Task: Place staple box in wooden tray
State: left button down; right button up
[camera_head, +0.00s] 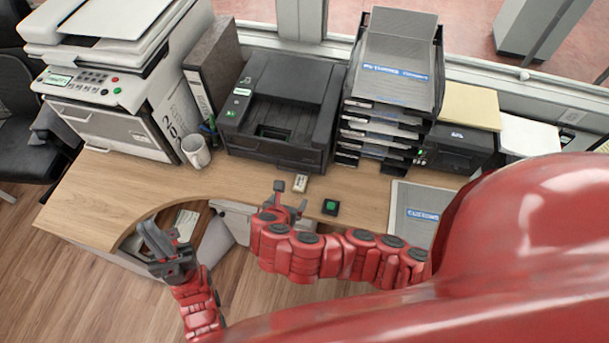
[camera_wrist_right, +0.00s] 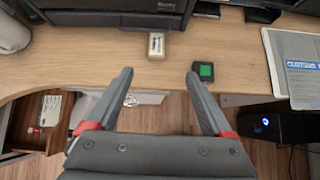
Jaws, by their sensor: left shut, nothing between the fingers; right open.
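The staple box looks to be the small cream box with a dark label (camera_head: 300,183), lying on the counter in front of the black printer. In the right wrist view the staple box (camera_wrist_right: 156,45) lies ahead of the fingers, between their lines. My right gripper (camera_head: 290,196) is open and empty at the counter's front edge, close to the box and apart from it. Its spread fingers show in the right wrist view (camera_wrist_right: 160,75). My left gripper (camera_head: 154,232) is shut and empty, over the wooden tray. The wooden tray, an open drawer-like box (camera_wrist_right: 24,138), sits below the counter, holding papers.
A small black block with a green top (camera_head: 330,207) lies right of the staple box. A customs sheet (camera_head: 415,212) lies at the right.

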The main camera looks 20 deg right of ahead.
jog(key=b, duration=0.7)
send_near(299, 185)
jog(key=v, duration=0.4)
jog(key=p+x, duration=0.1)
jog(key=x, duration=0.2)
jog(key=p+x, duration=0.1)
jog(key=x, duration=0.2)
jog(key=shift+w+d+r, duration=0.15)
jog(key=shift+w+r, duration=0.05)
jog(key=shift+r, duration=0.1)
jog(key=shift+w+d+f, duration=0.25)
jog(key=shift+w+f, duration=0.05)
jog(key=shift+f, duration=0.15)
jog(key=shift+p+x, duration=1.3)
jog(key=shift+x, duration=0.75)
jog(key=shift+w+d+f, duration=0.1)
jog(key=shift+w+f, duration=0.1)
jog(key=shift+f, duration=0.45)
grip_shut()
